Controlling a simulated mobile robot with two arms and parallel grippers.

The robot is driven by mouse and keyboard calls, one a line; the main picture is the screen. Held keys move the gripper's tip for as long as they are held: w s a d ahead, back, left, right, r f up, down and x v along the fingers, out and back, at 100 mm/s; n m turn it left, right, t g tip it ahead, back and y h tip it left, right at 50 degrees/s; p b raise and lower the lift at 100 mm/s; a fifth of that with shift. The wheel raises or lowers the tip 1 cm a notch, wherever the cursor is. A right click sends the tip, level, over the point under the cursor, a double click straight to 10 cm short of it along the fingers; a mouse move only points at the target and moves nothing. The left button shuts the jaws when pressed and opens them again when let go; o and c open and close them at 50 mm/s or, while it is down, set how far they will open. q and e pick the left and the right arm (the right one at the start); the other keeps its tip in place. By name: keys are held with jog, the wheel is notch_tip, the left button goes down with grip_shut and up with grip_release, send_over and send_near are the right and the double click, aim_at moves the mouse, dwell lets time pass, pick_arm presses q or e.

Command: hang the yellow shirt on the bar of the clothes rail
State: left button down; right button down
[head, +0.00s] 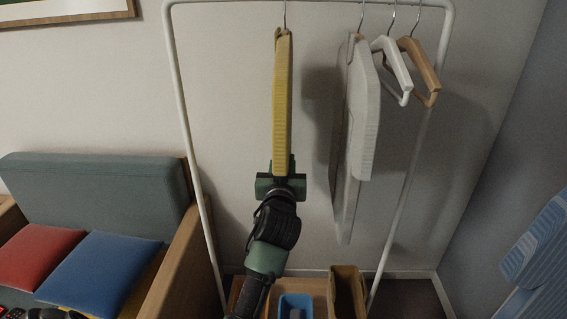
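The yellow shirt (282,100) hangs upright and edge-on on a hanger below the bar of the white clothes rail (174,70). The hanger's thin metal hook rises to the bar at the top edge of the picture. The hook's top is cut off, so I cannot tell whether it rests on the bar. My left gripper (281,167) is at the lower end of the shirt, with its fingers closed on both sides of it. The arm comes up from the bottom, a little left of the middle. My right gripper is not in view.
A grey garment (361,110), a white hanger (393,68) and a wooden hanger (421,72) hang to the right. A blue bin (295,303) and a wooden box (347,290) stand below. A sofa (100,185) with red and blue cushions is at left.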

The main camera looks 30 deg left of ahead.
pick_arm(q)
jog(key=shift+r, duration=0.15)
jog(key=c, duration=1.1)
grip_release()
jog(key=shift+o, duration=0.4)
jog(key=shift+f, duration=0.2)
jog(key=b+v, duration=0.1)
jog(key=v, duration=0.7)
